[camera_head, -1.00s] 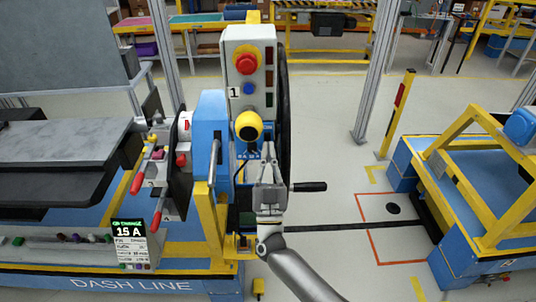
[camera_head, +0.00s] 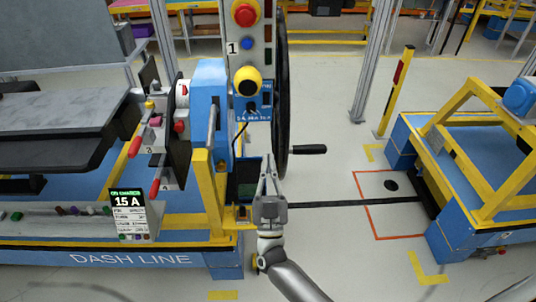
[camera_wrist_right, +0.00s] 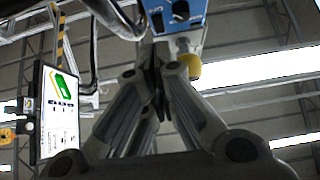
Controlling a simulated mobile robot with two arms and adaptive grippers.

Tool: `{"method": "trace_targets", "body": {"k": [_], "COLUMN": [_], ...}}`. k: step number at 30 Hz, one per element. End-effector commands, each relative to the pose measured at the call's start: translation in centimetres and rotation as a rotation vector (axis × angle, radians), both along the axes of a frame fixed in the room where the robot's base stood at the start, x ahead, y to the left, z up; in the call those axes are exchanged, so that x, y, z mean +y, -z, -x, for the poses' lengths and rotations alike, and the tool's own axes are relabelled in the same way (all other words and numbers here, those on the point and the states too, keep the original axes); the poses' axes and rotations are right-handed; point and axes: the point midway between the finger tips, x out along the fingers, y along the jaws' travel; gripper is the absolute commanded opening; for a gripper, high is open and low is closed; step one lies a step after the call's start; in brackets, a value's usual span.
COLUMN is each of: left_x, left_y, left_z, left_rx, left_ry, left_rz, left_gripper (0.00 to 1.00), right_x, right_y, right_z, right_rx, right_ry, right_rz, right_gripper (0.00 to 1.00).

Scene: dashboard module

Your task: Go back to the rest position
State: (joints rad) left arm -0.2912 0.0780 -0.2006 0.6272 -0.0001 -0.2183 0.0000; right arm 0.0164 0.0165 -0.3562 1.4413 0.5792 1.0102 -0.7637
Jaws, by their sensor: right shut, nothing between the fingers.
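My right gripper (camera_head: 268,178) is shut and empty in the head view. It points up, below the control box (camera_head: 241,60) with its red button, blue button and yellow knob (camera_head: 247,81), apart from the knob. In the right wrist view the gripper's fingers (camera_wrist_right: 160,70) are together with nothing between them. A blue panel (camera_wrist_right: 182,12) and a yellow knob (camera_wrist_right: 190,66) show beyond the fingertips there. My left gripper is in neither view.
A black wheel (camera_head: 281,95) with a crank handle (camera_head: 309,150) stands close to my right gripper. The blue dash line bench (camera_head: 130,257) fills the left. A blue and yellow cart (camera_head: 470,185) is at right. Open floor (camera_head: 335,230) lies between them.

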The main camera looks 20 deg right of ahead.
Motion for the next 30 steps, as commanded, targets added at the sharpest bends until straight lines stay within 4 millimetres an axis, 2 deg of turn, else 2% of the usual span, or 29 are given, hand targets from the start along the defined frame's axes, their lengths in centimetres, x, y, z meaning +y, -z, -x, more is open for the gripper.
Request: {"method": "trace_targets", "body": {"k": [6, 16, 19, 20, 23, 26, 27, 29, 30], "left_x": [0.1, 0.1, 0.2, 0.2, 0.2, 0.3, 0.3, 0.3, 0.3], "left_y": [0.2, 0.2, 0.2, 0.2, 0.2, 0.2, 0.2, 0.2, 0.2], "left_z": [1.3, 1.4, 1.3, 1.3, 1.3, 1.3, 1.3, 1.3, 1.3], "left_rx": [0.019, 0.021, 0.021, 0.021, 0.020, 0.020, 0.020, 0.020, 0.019], "left_ry": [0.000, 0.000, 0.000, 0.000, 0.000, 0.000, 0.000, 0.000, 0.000], "left_rz": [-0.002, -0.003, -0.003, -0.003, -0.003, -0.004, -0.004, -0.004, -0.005], "left_gripper": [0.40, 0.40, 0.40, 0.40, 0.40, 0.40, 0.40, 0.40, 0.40], "right_x": [0.0, 0.0, 0.3, 0.5, 1.4, 2.3, 2.6, 2.9, 3.0], "right_y": [0.1, 0.2, 1.3, 2.2, 6.9, 13.9, 17.0, 21.6, 24.5], "right_z": [0.1, 0.1, -0.1, -0.3, -0.8, -0.7, -0.3, 0.7, 1.6], "right_rx": [-0.002, 0.000, 0.033, 0.055, 0.184, 0.375, 0.459, 0.584, 0.666], "right_ry": [0.000, -0.001, -0.018, -0.030, -0.095, -0.182, -0.215, -0.259, -0.285], "right_rz": [0.001, 0.001, 0.012, 0.019, 0.056, 0.091, 0.100, 0.110, 0.113], "right_gripper": [0.00, 0.00, 0.00, 0.00, 0.00, 0.00, 0.00, 0.00, 0.00]}}
